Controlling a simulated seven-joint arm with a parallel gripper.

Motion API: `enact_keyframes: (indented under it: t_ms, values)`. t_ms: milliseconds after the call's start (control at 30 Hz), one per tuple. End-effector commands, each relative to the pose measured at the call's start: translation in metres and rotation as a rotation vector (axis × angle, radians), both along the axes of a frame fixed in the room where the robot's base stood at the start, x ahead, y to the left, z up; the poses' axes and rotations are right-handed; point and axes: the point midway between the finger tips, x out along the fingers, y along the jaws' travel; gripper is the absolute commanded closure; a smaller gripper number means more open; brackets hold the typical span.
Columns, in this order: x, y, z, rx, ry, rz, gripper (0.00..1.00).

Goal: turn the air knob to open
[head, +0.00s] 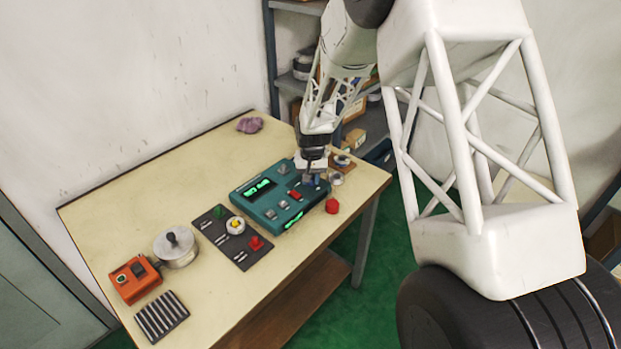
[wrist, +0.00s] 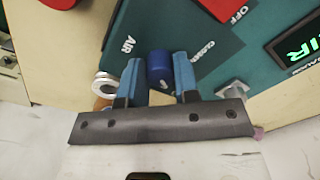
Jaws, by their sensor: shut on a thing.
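The air knob (wrist: 159,68) is a dark blue cylinder on the teal control panel (wrist: 235,75), beside the printed words AIR and CLOSED in the wrist view. My gripper (wrist: 158,60) has its two blue fingers on either side of the knob and is shut on it. In the head view my gripper (head: 311,178) is over the far right corner of the panel (head: 258,212), where it mostly hides the knob.
A dark plate (head: 233,240) with coloured buttons, a metal cylinder (head: 176,246), an orange box (head: 134,279) and a ribbed black block (head: 162,316) stand left and in front. A purple lump (head: 249,125) lies at the back.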

Motion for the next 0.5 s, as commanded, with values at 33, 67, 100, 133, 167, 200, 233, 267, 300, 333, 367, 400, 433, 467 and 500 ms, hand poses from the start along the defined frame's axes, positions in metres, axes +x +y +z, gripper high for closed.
enact_keyframes:
  t_ms: [33,67,100,133,167,200,233,267,300,333,367,400,433,467,500]
  values:
    - [0.0000,0.0000,0.0004,0.000,-0.001,-0.032,0.95]
    - [-0.0001,0.0000,0.0004,0.000,0.000,-0.052,0.95]
    - [-0.0001,0.0000,0.0004,0.000,0.000,-0.076,0.95]
    - [-0.0002,-0.0001,0.0004,0.000,-0.001,-0.093,0.95]
    - [-0.0002,-0.0001,0.0005,0.000,0.000,-0.108,0.95]
    - [-0.0001,0.0000,0.0007,0.000,-0.001,-0.127,0.95]
    - [-0.0001,0.0000,0.0008,0.000,-0.001,-0.138,0.95]
    - [0.0000,0.0000,0.0009,0.000,-0.001,-0.149,0.95]
    - [0.0000,0.0000,0.0010,0.000,-0.002,-0.162,0.95]
    - [0.0000,0.0000,0.0010,0.000,-0.001,-0.169,0.95]
    - [0.0001,0.0000,0.0010,0.000,-0.001,-0.176,0.95]
    - [0.0001,0.0000,0.0010,0.000,-0.002,-0.183,0.95]
    - [0.0001,0.0001,0.0011,0.000,-0.002,-0.188,0.95]
    - [0.0001,0.0000,0.0011,0.000,-0.002,-0.191,0.95]
    - [0.0001,0.0000,0.0011,0.000,-0.002,-0.194,0.95]
